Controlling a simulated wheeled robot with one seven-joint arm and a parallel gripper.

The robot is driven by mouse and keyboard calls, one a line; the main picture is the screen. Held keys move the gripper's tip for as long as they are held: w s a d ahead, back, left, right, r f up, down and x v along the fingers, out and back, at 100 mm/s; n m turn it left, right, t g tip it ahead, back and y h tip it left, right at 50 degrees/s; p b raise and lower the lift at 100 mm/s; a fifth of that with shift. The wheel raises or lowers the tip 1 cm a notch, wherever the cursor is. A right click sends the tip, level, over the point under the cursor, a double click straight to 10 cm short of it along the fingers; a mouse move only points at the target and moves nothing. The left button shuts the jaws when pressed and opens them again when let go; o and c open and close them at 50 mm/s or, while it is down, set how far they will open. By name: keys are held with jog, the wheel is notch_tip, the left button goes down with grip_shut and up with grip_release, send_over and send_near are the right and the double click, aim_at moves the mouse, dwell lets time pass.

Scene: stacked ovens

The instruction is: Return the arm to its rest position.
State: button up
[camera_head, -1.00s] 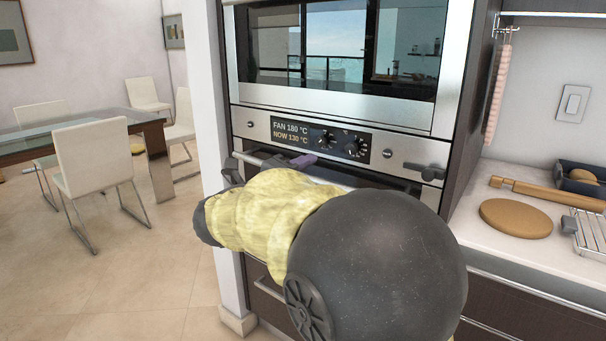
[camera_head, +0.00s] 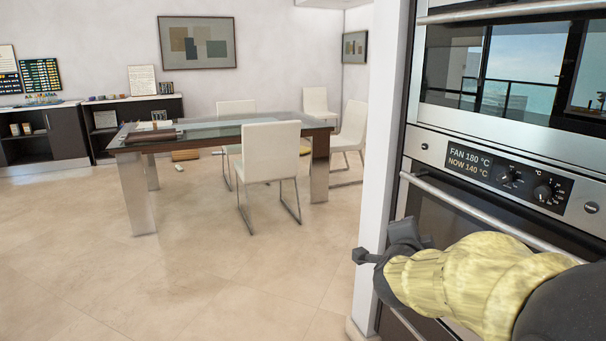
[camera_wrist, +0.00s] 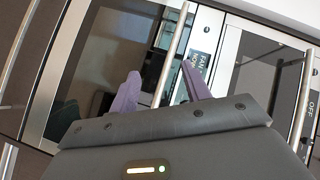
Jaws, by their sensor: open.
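My arm, in a yellow sleeve with dark joints, reaches in from the lower right of the head view, in front of the ovens. Its dark gripper end shows there, but its fingers are hidden. In the wrist view my gripper (camera_wrist: 160,88) is open, with two purple fingers spread apart and nothing held between them. The lower oven's handle (camera_wrist: 173,45) passes behind the gap between the fingers; I cannot tell how near it is. The lower oven (camera_head: 440,205) looks closed.
The upper oven (camera_head: 540,72) sits above a control panel (camera_head: 510,172) reading FAN 180 °C, NOW 140 °C. A white wall edge (camera_head: 378,150) stands just left of the ovens. Open tiled floor (camera_head: 230,290) lies left, with a dining table (camera_head: 135,157) and white chairs (camera_head: 270,153) beyond.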

jog(key=s+a+f+n+g+y, duration=0.2)
jog(key=s+a+f+n+y, duration=0.15)
jog(key=f+n, duration=0.3)
jog(key=s+a+f+n+g+y, duration=0.3)
jog(key=a+f+n, duration=0.15)
jog(key=f, duration=0.35)
jog(key=s+f+n+g, duration=0.6)
jog(key=s+f+n, duration=0.15)
jog(key=s, duration=0.55)
notch_tip(320, 180, up, 32)
jog(key=p, duration=3.3)
jog(key=shift+s, duration=0.4)
jog(key=shift+d, duration=0.1)
jog(key=shift+c, duration=1.3)
